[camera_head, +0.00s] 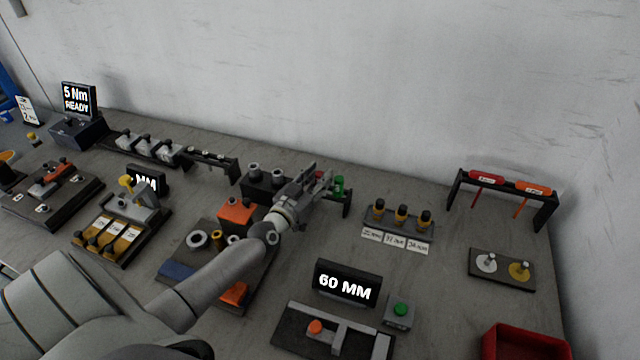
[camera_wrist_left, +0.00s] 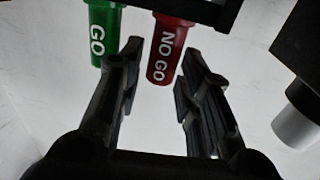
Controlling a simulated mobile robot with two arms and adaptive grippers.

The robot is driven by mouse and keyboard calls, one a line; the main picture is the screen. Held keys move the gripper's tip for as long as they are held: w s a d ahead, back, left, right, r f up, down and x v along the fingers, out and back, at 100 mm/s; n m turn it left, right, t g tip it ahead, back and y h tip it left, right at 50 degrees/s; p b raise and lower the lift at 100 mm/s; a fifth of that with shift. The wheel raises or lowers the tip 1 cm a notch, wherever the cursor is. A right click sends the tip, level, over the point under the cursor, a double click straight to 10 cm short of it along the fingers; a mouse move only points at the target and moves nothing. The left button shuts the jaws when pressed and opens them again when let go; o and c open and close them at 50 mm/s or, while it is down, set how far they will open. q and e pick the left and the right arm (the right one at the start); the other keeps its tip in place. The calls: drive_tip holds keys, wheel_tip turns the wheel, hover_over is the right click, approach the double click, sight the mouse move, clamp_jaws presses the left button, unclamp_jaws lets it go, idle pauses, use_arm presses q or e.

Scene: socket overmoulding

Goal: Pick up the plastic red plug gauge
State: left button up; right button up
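The red plug gauge (camera_wrist_left: 167,50), marked NO GO, hangs from a dark rack in the left wrist view. In the head view only a bit of its red top (camera_head: 320,175) shows beside my gripper. My left gripper (camera_wrist_left: 158,75) is open, with one finger on each side of the red gauge's lower end; I cannot tell whether they touch it. In the head view the left gripper (camera_head: 306,180) is at the rack, partly hiding the red gauge. The green plug gauge (camera_wrist_left: 103,35), marked GO, hangs just left of it and also shows in the head view (camera_head: 339,186). My right gripper is not in view.
The dark gauge rack (camera_head: 347,205) stands near the wall. A dark block with grey cylinders (camera_head: 262,185) is close on the left. A holder with several black-and-yellow pieces (camera_head: 401,217) is to the right. A 60 MM display (camera_head: 347,284) stands in front. A red bin (camera_head: 525,343) is at lower right.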

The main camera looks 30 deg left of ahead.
use_arm(q)
drive_tip(key=shift+w, duration=0.7)
drive_tip(key=shift+s, duration=0.1)
drive_tip(key=c, duration=0.7)
clamp_jaws()
drive_tip(key=shift+r, duration=0.1)
